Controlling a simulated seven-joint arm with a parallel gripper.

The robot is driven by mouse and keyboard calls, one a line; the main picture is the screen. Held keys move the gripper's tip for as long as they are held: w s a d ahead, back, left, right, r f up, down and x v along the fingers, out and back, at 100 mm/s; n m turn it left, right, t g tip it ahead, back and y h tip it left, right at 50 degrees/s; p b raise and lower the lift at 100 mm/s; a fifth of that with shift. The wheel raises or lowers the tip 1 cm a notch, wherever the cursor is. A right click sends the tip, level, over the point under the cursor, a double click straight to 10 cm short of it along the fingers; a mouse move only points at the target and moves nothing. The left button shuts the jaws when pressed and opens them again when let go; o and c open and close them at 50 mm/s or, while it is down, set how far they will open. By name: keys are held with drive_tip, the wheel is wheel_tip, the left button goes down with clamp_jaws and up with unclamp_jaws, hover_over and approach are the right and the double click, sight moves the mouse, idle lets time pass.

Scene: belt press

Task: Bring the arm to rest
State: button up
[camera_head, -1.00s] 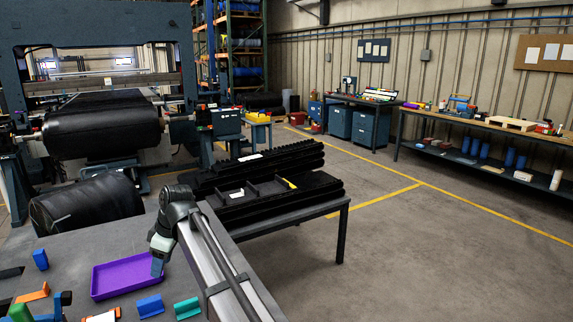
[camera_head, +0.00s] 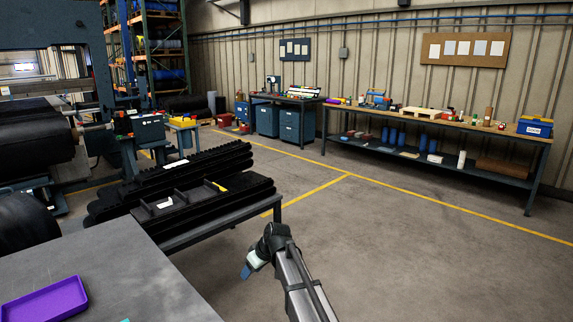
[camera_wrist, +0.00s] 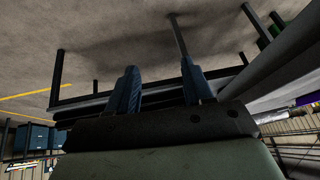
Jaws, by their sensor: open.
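My gripper (camera_head: 246,271) hangs in the air to the right of the grey table (camera_head: 137,276), over the concrete floor, in the head view. In the wrist view my gripper (camera_wrist: 162,80) shows two blue fingers apart with nothing between them. A purple tray (camera_head: 45,300) lies on the grey table at the lower left of the head view, apart from my gripper, and looks empty.
A low table with black ribbed belts (camera_head: 180,185) stands beyond the grey table, left of my arm. A long workbench (camera_head: 440,118) with many items runs along the back wall. The floor (camera_head: 400,250) to the right is clear.

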drive_tip(key=s+d+f+m+h, duration=0.1)
drive_tip(key=s+d+f+m, duration=0.25)
drive_tip(key=d+f, duration=0.9)
drive_tip(key=s+d+f+m+g+h, duration=0.1)
drive_tip(key=s+d+f+g, duration=0.15)
drive_tip(key=s+f, duration=0.5)
drive_tip(key=s+d+f+m+g+h, duration=0.15)
drive_tip(key=s+d+f, duration=0.25)
drive_tip(key=s+f, duration=0.4)
drive_tip(key=s+d+f+m+g, duration=0.1)
drive_tip(key=s+f, duration=0.4)
drive_tip(key=s, duration=0.6)
drive_tip(key=s+d+f+m+g+h, duration=0.1)
drive_tip(key=s+d+f+g, duration=0.2)
drive_tip(key=s, duration=0.9)
drive_tip(key=s+d+f+m+g, duration=0.1)
drive_tip(key=s+d+f, duration=0.4)
drive_tip(key=s, duration=0.7)
wheel_tip(320, 180, down, 2)
drive_tip(key=shift+s+d+f+m+g+h, duration=0.1)
drive_tip(key=shift+s+d+m+g+h, duration=0.15)
drive_tip(key=shift+m+g+h, duration=0.2)
